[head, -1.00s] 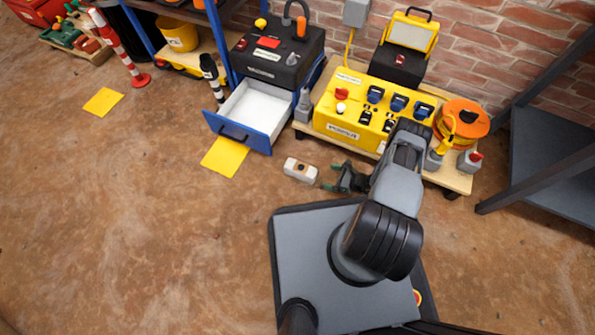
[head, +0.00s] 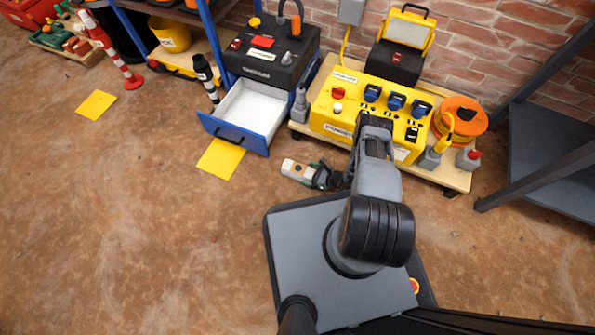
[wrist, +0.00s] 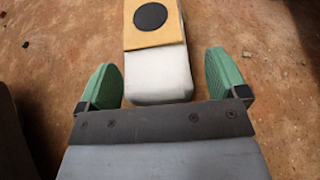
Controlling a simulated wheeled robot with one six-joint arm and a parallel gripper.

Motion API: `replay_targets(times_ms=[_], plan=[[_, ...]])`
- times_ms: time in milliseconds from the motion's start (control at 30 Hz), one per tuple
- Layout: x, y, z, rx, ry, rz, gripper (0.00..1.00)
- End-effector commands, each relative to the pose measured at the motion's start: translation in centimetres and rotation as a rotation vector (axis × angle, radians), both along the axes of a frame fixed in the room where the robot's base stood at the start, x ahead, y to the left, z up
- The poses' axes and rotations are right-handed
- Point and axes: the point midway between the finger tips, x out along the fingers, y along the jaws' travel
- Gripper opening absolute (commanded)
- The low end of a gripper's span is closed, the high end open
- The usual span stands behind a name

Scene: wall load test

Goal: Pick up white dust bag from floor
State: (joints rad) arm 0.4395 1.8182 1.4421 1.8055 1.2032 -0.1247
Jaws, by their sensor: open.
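The white dust bag (head: 291,168) lies on the brown floor in front of the yellow power box. In the wrist view the dust bag (wrist: 160,70) has a white body and a tan panel with a black round spot. My gripper (head: 318,174) is low over the floor at the bag's right end. In the wrist view my gripper (wrist: 172,80) is open. One green finger pad is on each side of the bag's near end, with a gap on both sides. The bag's far end is cut off by the top of the wrist view.
An open blue drawer (head: 213,128) with a white inside juts out behind and left of the bag. A yellow floor sheet (head: 220,158) lies below it. A wooden pallet (head: 455,180) carries the yellow power box (head: 340,118).

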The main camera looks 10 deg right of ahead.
Motion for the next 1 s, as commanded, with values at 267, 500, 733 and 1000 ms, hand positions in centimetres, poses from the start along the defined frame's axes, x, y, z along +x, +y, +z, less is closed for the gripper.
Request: replay_targets(times_ms=[267,500,733,1000], plan=[[-0.01,0.28,0.02,0.000,0.000,0.008,0.82],[0.00,0.17,0.03,0.000,0.000,0.005,0.59],[0.00,0.09,0.02,0.000,-0.001,0.004,0.37],[0.01,0.05,0.21,-0.001,-0.001,0.003,0.37]])
